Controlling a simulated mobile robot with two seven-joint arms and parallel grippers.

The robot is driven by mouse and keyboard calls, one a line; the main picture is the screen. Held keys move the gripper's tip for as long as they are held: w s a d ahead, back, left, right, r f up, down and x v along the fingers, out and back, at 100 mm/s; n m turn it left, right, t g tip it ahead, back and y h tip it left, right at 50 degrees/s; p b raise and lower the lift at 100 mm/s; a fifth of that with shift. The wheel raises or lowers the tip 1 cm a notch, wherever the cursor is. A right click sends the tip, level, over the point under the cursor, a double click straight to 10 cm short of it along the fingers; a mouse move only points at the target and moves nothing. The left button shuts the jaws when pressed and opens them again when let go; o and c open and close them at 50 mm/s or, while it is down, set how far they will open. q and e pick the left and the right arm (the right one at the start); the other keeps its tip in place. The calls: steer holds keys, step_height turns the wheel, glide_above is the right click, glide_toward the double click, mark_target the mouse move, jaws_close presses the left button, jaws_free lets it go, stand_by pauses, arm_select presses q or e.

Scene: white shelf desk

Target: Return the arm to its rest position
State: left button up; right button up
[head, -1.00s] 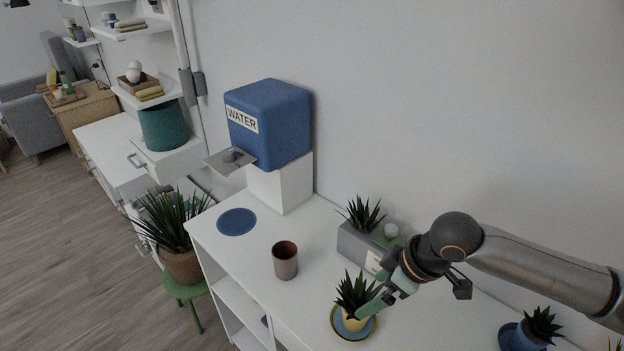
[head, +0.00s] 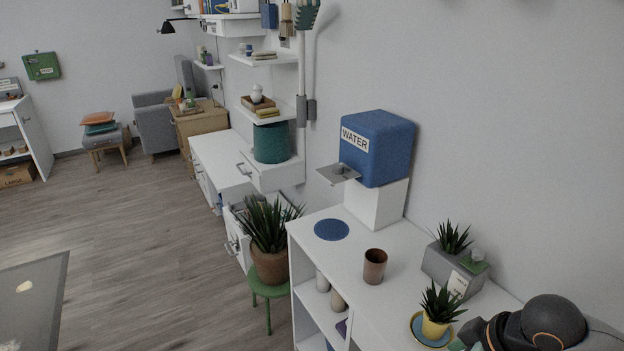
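My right arm comes in at the lower right corner of the head view, with its dark rounded joint (head: 552,322) over the white shelf desk (head: 310,238). Only part of its gripper shows, at the bottom edge beside a small plant in a yellow pot (head: 434,328) on a blue and yellow saucer (head: 418,336). Its fingertips are mostly cut off, so I cannot tell whether it is open or shut. My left gripper is not in view.
On the desk are a brown cup (head: 374,267), a blue round mat (head: 331,230), a blue water dispenser (head: 378,148) and a grey planter (head: 452,270). A potted plant (head: 270,262) stands on a green stool (head: 268,291) left of the desk.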

steer(key=s+a+f+m+t+y, duration=0.1)
steer(key=a+f+m+t, duration=0.1)
steer(key=a+f, duration=0.35)
steer(key=s+a+f+m+t+y, duration=0.1)
steer(key=a+f+m+t, duration=0.15)
steer(key=f, duration=0.55)
steer(key=s+d+f+m+t+h+p, duration=0.1)
steer(key=s+d+f+h, duration=0.1)
steer(key=s+f, duration=0.4)
steer(key=shift+s+f+m+h, duration=0.15)
steer(key=shift+s+m+h, duration=0.2)
steer(key=shift+s, duration=0.7)
